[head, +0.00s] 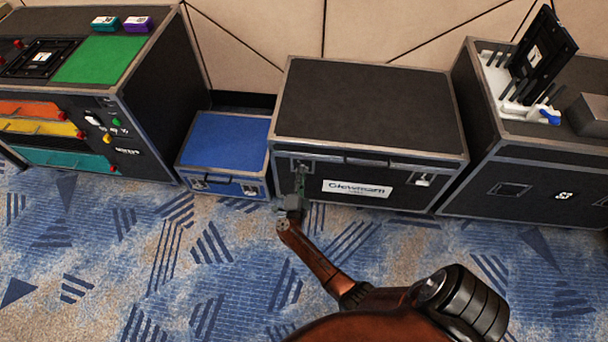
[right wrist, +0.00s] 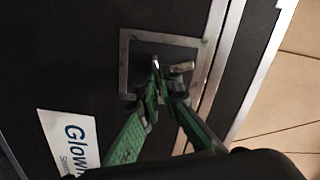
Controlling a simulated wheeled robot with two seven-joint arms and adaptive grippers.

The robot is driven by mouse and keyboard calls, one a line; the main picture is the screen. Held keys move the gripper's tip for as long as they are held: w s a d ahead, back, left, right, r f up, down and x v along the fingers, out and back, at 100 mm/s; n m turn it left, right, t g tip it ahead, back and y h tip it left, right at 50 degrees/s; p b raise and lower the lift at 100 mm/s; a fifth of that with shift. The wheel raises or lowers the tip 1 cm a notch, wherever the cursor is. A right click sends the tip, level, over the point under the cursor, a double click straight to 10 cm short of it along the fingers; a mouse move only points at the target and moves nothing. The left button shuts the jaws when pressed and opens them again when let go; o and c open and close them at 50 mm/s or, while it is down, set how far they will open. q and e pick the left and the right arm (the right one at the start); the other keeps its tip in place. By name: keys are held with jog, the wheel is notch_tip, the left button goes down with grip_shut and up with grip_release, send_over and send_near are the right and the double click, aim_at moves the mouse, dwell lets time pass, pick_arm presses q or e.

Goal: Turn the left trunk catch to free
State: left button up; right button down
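The black trunk (head: 370,105) with metal edges stands against the wall. In the right wrist view the catch (right wrist: 180,67) shows as a small silver handle in a square metal-framed recess. The green fingers of my right gripper (right wrist: 167,82) are close together at this handle and appear shut on it. The exact contact is partly hidden. The right trunk catch (head: 423,180) is free of any gripper. My left gripper is out of view.
A white label (head: 357,188) sits between the catches, below a handle. A low blue case (head: 225,145) stands left of the trunk. A drawer case (head: 100,120) and another black case (head: 535,180) stand at the sides. The patterned carpet in front is clear.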

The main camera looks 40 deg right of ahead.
pick_arm(q)
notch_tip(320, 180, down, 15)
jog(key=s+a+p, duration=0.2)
jog(key=p, duration=0.2)
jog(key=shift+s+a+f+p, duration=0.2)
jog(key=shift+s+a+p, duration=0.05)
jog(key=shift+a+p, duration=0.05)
pick_arm(e)
jog(key=shift+d+r+n, duration=0.1)
jog(key=shift+d+n, duration=0.1)
jog(key=shift+n, duration=3.1)
jog(key=shift+d+r+n, duration=0.1)
jog(key=shift+d+n, duration=0.05)
jog(key=shift+n, duration=3.15)
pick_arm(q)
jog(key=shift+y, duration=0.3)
pick_arm(e)
jog(key=c, duration=2.2)
grip_release()
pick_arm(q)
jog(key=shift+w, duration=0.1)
pick_arm(e)
jog(key=shift+o, duration=0.2)
jog(key=shift+w, duration=0.1)
jog(key=shift+a, duration=0.1)
